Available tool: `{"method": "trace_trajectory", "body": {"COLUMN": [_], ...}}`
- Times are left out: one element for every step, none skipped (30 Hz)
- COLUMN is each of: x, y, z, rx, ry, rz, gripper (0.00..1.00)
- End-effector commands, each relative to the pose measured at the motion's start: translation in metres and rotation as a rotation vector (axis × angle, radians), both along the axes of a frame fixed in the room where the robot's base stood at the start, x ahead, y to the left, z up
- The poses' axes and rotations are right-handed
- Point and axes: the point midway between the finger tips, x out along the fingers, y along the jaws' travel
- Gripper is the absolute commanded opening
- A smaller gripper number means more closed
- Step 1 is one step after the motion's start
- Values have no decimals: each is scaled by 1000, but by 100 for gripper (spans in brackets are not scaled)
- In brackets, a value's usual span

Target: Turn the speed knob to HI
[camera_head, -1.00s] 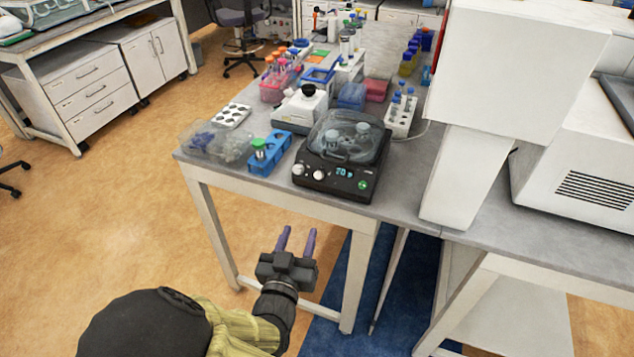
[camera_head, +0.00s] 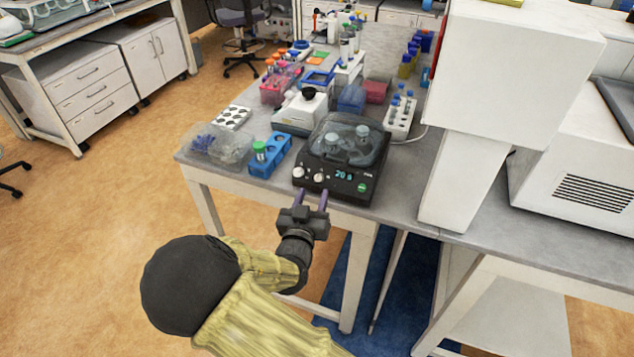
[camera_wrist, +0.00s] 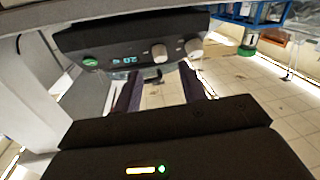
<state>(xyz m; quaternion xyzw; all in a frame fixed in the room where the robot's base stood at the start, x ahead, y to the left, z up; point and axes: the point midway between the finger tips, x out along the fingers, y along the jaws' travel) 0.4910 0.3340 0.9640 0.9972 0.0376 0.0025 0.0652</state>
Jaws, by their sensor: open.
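A black benchtop device (camera_head: 340,181) with a clear domed lid (camera_head: 347,140) stands at the table's front edge. Its front panel has two pale knobs side by side, a left knob (camera_head: 298,172) and a right knob (camera_head: 319,177), beside a lit display (camera_head: 343,175) and a green button (camera_head: 362,188). The labels are too small to read, so I cannot tell which is the speed knob. In the wrist view the panel is upside down, with the right knob (camera_wrist: 159,53) between my finger lines and the left knob (camera_wrist: 194,47) beside it. My gripper (camera_head: 312,191) is open and empty, just in front of the panel, apart from the knobs.
A white tube rack (camera_head: 402,117) is behind right. A large white machine (camera_head: 510,70) stands at right. The floor before the table is free.

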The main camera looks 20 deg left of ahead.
Motion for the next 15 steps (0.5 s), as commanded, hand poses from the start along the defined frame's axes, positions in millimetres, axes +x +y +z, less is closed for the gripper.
{"method": "trace_trajectory", "body": {"x": [10,15,22,26,31,36,39,42,45,46,48,49,49,49,49], "y": [0,1,1,2,2,2,3,3,3,4,4,4,4,4,4], "z": [1,1,1,1,1,1,1,1,0,0,0,0,0,0,0], "rx": [-1,-1,-1,-1,-1,-2,-2,-1,-1,-1,-1,-1,-1,-1,-1], "ry": [-2,-1,0,-1,-2,-1,-1,-1,0,0,-1,-1,0,0,0], "rz": [-2,-1,-1,-1,-1,-1,0,0,0,0,0,1,1,1,1], "gripper": [41,41,41,41,41,41,41,41,41,41,41,41,41,41,41]}}
